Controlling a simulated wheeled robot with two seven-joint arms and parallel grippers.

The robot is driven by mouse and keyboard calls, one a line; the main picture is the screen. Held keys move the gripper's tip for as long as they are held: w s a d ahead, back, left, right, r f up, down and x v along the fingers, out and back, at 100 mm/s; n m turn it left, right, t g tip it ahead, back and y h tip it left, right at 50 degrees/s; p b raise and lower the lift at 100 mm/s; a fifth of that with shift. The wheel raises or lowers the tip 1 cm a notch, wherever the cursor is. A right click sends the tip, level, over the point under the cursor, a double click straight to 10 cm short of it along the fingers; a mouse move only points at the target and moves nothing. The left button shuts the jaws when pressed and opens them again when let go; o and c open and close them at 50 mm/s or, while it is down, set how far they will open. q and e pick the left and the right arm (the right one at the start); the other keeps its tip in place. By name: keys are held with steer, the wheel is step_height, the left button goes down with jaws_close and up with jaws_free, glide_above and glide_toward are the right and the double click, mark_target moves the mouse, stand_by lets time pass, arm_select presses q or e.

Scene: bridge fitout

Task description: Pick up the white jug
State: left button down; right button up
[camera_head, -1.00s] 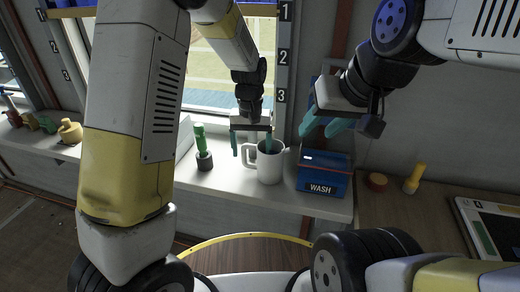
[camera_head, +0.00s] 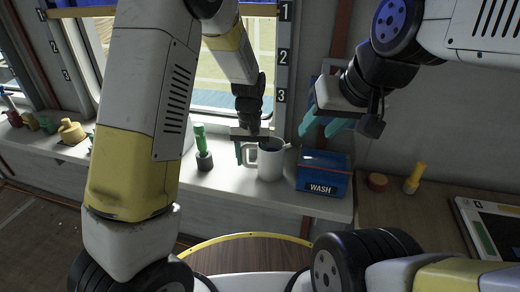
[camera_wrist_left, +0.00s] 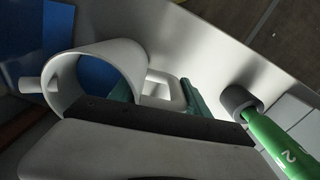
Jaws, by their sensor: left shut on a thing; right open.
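The white jug (camera_head: 271,166) stands on the pale ledge below the window, left of the blue WASH box. Its handle faces left and its spout faces right. In the left wrist view, the jug (camera_wrist_left: 117,60) shows its open mouth, with the handle (camera_wrist_left: 160,90) to its right. My left gripper (camera_head: 250,148) is at the jug's handle side, shut on it. One teal finger is at the jug's rim and the other lies beyond the handle. The exact contact is partly hidden. My right gripper (camera_head: 325,124) is open and empty, above the WASH box.
The blue WASH box (camera_head: 324,174) stands close to the jug's right. A green marker in a dark holder (camera_head: 204,160) stands to its left; the marker also shows in the left wrist view (camera_wrist_left: 270,145). A round wooden top with a yellow rim (camera_head: 250,255) is in front.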

arm_select(q)
steer(key=shift+r, duration=0.15)
steer(key=shift+r, duration=4.8)
